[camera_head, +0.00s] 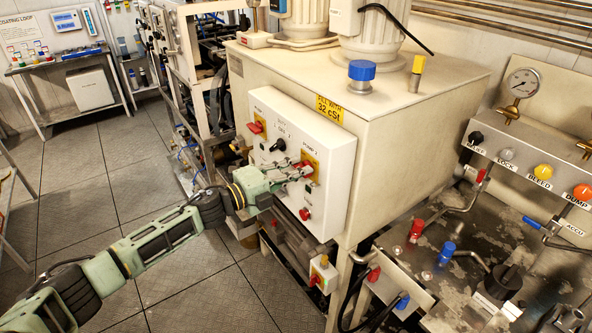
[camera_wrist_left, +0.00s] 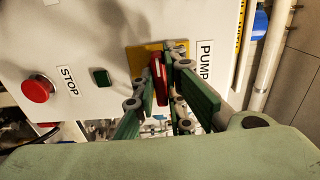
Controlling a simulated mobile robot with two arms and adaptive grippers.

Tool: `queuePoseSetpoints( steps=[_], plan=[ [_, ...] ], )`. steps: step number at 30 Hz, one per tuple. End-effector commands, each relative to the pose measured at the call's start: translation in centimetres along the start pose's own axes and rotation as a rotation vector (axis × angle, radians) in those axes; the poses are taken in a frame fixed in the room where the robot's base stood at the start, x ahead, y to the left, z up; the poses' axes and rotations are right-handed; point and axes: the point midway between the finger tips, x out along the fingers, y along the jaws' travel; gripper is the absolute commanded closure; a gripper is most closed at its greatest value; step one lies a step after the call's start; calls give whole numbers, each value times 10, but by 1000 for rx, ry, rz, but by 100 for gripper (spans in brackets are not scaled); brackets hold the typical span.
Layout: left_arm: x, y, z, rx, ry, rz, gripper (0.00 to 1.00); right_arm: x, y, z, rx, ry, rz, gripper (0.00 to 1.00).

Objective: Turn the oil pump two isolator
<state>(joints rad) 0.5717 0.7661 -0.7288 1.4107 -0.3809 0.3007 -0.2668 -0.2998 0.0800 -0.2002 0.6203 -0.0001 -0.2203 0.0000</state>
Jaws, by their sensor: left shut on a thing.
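The white control panel (camera_head: 285,190) on the side of the cream tank carries two red isolator handles on yellow plates. The right-hand one is the pump two isolator, partly hidden by my gripper; its yellow plate (camera_head: 312,156) shows around it. My left gripper (camera_head: 299,172) reaches it from the lower left and is shut on its red handle. In the left wrist view the red handle (camera_wrist_left: 158,75) stands between the green fingers (camera_wrist_left: 170,85), in front of its yellow plate (camera_wrist_left: 138,58), beside a PUMP label. My right gripper is not in view.
The other isolator (camera_head: 256,127) and a black selector knob (camera_head: 278,145) sit left on the panel. A red stop button (camera_wrist_left: 38,89) and a green button (camera_wrist_left: 101,77) are close to my gripper. A red-and-yellow switch box (camera_head: 323,274) hangs below. Tiled floor at left is open.

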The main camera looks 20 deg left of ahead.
Motion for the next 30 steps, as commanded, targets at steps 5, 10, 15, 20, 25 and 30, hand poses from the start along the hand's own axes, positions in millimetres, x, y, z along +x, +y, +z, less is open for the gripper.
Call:
queuePoseSetpoints(
  steps=[5,10,15,20,25,30],
  plan=[
    [0,0,0,-9,-2,0,100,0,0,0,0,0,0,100],
    [0,0,0,-9,-2,0,86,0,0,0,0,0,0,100],
    [0,0,0,-7,-1,0,72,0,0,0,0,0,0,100],
    [0,0,0,-5,-1,0,70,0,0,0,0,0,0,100],
    [-1,0,0,-5,-1,0,70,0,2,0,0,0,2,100],
    [-17,2,1,-5,-2,3,70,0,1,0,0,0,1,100]
  ],
)
